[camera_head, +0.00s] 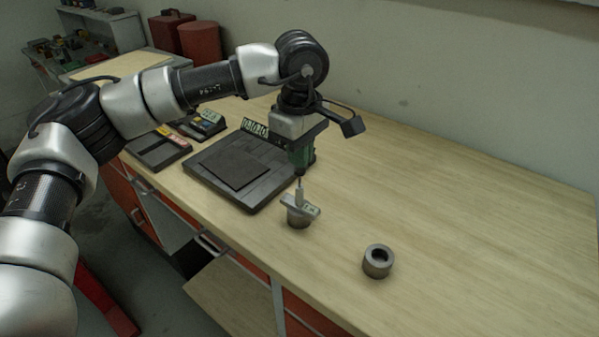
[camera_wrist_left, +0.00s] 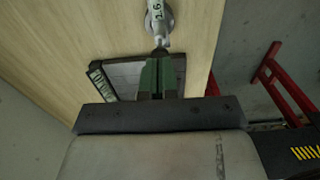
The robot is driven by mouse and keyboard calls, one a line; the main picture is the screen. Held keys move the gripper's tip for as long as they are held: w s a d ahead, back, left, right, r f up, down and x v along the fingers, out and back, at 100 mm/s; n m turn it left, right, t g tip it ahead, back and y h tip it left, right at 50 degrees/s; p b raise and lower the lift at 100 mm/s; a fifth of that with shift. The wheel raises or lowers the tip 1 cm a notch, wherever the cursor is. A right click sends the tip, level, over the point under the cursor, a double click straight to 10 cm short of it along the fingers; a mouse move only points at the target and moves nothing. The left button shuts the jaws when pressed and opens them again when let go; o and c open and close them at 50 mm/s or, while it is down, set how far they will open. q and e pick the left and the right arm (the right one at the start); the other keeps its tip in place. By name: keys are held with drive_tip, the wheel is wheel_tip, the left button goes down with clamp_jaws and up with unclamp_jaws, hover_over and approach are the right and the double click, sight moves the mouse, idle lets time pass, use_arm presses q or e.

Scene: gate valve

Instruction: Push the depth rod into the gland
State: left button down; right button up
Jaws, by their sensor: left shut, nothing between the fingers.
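A depth gauge with a light grey crossbar body and a small display (camera_head: 311,209) sits on a grey metal cylinder, seemingly the gland (camera_head: 297,222), near the table's front edge. Its slim depth rod (camera_head: 299,194) stands upright above the body. My left gripper (camera_head: 299,175) points down right over the rod's top. Its green fingers are shut with nothing between them; the tips are at or just above the rod, and I cannot tell whether they touch. The left wrist view shows the gauge display (camera_wrist_left: 156,10) beyond the fingertips (camera_wrist_left: 160,54). My right gripper is not in view.
A loose grey ring (camera_head: 377,262) stands on the wooden table (camera_head: 450,210) to the right. A black flat scale (camera_head: 225,170) with a display lies left of the gauge, and dark trays (camera_head: 158,150) lie farther left. The table's right side is clear.

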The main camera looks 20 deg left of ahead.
sight(300, 170)
use_arm(q)
drive_tip(key=shift+f+b, duration=1.5)
drive_tip(key=shift+f, duration=0.35)
idle(1.0)
drive_tip(key=shift+r, duration=0.1)
drive_tip(key=shift+r+p, duration=1.7)
drive_tip(key=shift+r, duration=1.3)
